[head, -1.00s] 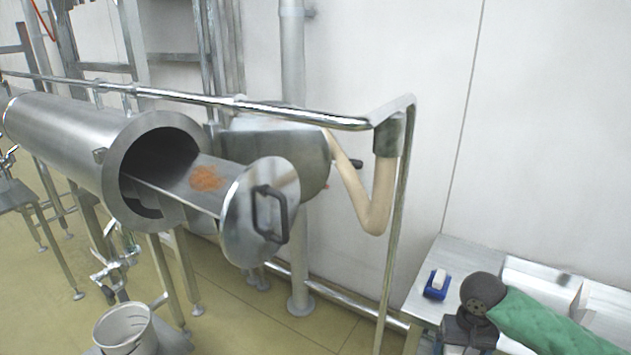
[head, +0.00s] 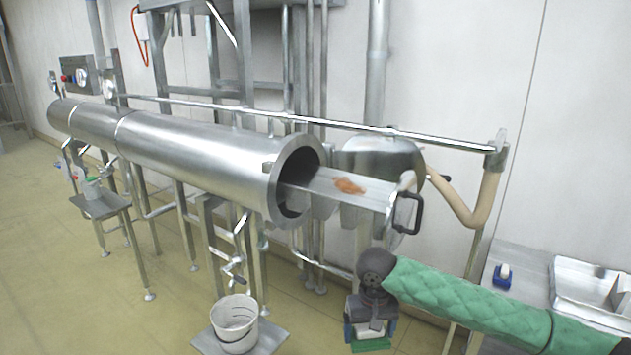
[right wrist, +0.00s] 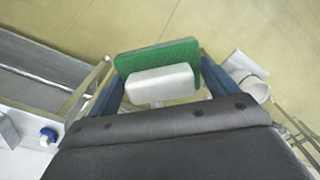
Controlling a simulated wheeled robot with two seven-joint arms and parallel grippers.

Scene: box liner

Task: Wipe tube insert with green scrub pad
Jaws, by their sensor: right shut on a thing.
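The tube insert (head: 322,182) is a flat metal tray sticking out of the open end of the large steel tube (head: 195,148). An orange-brown smear (head: 348,186) lies on its top, and a black handle (head: 408,214) is at its outer end. My right gripper (head: 366,328) is in front of and below the insert, apart from it. It is shut on the white grip (right wrist: 162,82) of the green scrub pad (right wrist: 158,56), between its blue fingers. In the head view the green pad (head: 371,346) shows at the gripper's lower end, facing down. My left gripper is not in view.
A white bucket (head: 234,322) stands on a low stand, lower centre. A metal table (head: 515,258) at right bears a blue-and-white item (head: 502,276) and a metal tray (head: 582,283). A pipe rail (head: 345,127) runs above the tube. Open floor lies at left.

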